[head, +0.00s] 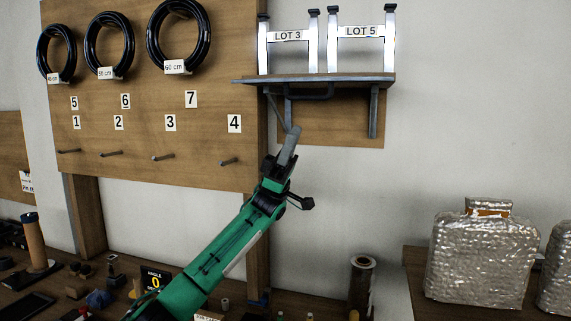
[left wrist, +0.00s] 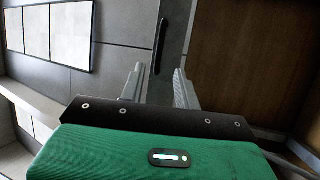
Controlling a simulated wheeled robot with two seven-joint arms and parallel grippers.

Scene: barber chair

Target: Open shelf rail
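The wall shelf (head: 330,80) is at the upper right of the head view, with a thin bar (head: 310,97) along the underside of its front edge. My left gripper (head: 293,133) reaches up from below, near the shelf's left bracket, and is below the bar. In the left wrist view my left gripper (left wrist: 158,80) has its two fingers apart with nothing between them. A dark elongated bar (left wrist: 160,45) lies ahead of the fingertips, apart from them; I cannot tell if it is the same bar. My right gripper is not in view.
Frames labelled LOT 3 (head: 288,36) and LOT 5 (head: 361,32) stand on the shelf. A pegboard (head: 205,120) with black rings is to the left. Foil-wrapped packages (head: 480,260) are at the lower right.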

